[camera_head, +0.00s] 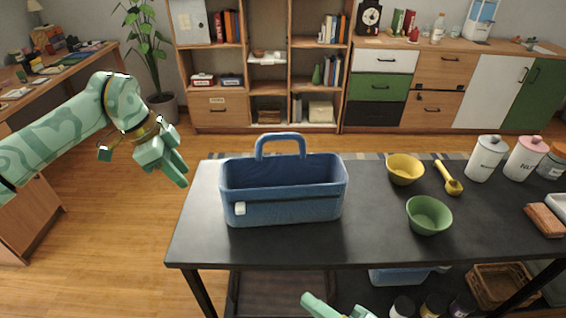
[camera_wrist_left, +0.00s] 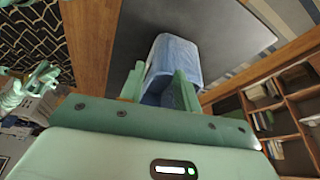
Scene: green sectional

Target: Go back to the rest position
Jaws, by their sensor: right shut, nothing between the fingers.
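My left gripper (camera_head: 178,172) hangs in the air left of the dark table (camera_head: 200,245), apart from the blue caddy (camera_head: 285,208). In the left wrist view its two fingers (camera_wrist_left: 160,88) stand apart with nothing held between them. The caddy (camera_wrist_left: 172,52) shows beyond that gap. My right gripper (camera_head: 325,305) is only partly in view at the bottom edge of the head view, in front of the table. It is shut and holds nothing that I can see. The rest of the right arm is cut off in the head view.
Wooden floor (camera_head: 120,220) lies open left of the table. A desk (camera_head: 25,210) stands at far left.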

